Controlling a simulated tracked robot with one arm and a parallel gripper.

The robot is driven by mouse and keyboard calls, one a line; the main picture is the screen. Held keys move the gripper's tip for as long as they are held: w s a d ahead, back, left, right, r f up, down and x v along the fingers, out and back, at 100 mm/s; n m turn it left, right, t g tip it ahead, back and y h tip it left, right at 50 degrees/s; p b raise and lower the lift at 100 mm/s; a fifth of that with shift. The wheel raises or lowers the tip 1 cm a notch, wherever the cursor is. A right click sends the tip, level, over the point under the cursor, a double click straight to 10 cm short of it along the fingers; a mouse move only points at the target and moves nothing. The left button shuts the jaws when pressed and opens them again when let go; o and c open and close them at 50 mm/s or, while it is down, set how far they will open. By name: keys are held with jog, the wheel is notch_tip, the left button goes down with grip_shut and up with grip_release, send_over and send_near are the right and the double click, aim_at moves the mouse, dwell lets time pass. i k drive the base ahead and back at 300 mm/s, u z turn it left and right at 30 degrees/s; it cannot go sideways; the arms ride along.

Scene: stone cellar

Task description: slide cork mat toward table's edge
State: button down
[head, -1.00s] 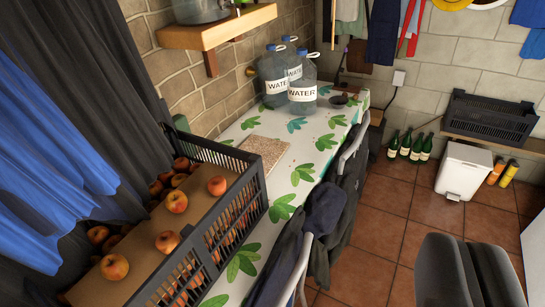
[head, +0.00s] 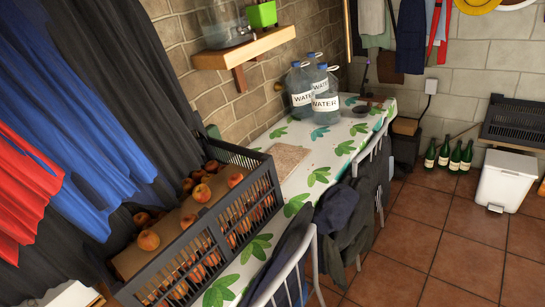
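The cork mat (head: 276,162) is a tan square lying flat on the table. It sits just behind the black apple crate, on the wall side of the table. The table (head: 322,148) has a white cloth with green leaves. Its long open edge runs along the right, beside the chairs. My gripper is not in the view, and nothing touches the mat from my side.
A black crate (head: 232,214) of apples fills the near part of the table. Several water jugs (head: 325,100) stand at the far end. Chairs with dark clothes (head: 336,206) line the right edge. A shelf (head: 243,50) overhangs from the wall. Tiled floor (head: 440,240) is open at right.

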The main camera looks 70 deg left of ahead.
aim_at(287, 158)
jog(key=z, duration=0.1)
jog(key=i, duration=2.5)
jog(key=u, duration=3.2)
jog(key=i, duration=1.05)
jog(key=z, duration=0.05)
